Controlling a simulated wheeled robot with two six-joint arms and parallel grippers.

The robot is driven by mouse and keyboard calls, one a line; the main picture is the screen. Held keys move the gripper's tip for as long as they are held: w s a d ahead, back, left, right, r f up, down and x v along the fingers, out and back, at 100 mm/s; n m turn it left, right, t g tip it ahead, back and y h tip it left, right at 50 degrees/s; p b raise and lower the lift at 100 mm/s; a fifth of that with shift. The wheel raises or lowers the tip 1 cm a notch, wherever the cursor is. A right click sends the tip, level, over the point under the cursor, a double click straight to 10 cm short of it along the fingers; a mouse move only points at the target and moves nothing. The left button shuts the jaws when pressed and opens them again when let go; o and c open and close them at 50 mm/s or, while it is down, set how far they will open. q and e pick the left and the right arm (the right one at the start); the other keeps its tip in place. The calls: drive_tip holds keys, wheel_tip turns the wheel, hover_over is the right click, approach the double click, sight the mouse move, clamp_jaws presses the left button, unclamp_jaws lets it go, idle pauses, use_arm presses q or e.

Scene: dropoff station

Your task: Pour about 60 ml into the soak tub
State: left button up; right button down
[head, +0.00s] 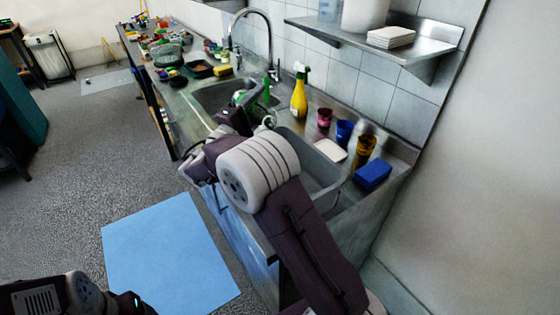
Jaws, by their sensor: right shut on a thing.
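My right arm reaches from the bottom right over the sink counter. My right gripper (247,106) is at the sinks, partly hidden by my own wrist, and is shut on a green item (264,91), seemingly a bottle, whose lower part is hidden. I cannot tell its tilt or whether liquid leaves it. A grey basin (322,172) lies right of my wrist, partly covered by my arm; I cannot tell whether it is the soak tub. Part of my left arm shows at the bottom left, but its gripper is out of view.
A yellow spray bottle (299,98) stands behind the sinks. A dark red cup (324,118), a blue cup (344,131), a brown cup (366,146) and a blue block (373,174) stand at the right. A tall faucet (270,45) rises behind. A blue mat (165,255) lies on the floor.

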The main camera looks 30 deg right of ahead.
drive_tip(key=r+n+p, duration=0.1)
drive_tip(key=p, duration=0.2)
drive_tip(key=shift+w+y+p, duration=0.15)
drive_tip(key=shift+y+p, duration=0.15)
drive_tip(key=shift+p, duration=0.1)
drive_tip(key=n+p, duration=0.1)
drive_tip(key=f+p, duration=0.1)
drive_tip(key=p, duration=0.1)
drive_tip(key=shift+w+a+f+n+y, duration=0.1)
drive_tip(key=shift+w+f+n+y, duration=0.1)
drive_tip(key=shift+n+y, duration=0.15)
drive_tip(key=shift+w+f+n+y+p, duration=0.15)
drive_tip(key=shift+f+n, duration=0.1)
drive_tip(key=shift+f, duration=0.3)
drive_tip(key=shift+w+f+n+y+p, duration=0.1)
drive_tip(key=shift+f+n+p, duration=0.1)
drive_tip(key=shift+f, duration=0.3)
drive_tip(key=shift+s+f+n+y+p, duration=0.1)
drive_tip(key=shift+f+n+y+p, duration=0.2)
drive_tip(key=shift+f+n+p, duration=0.25)
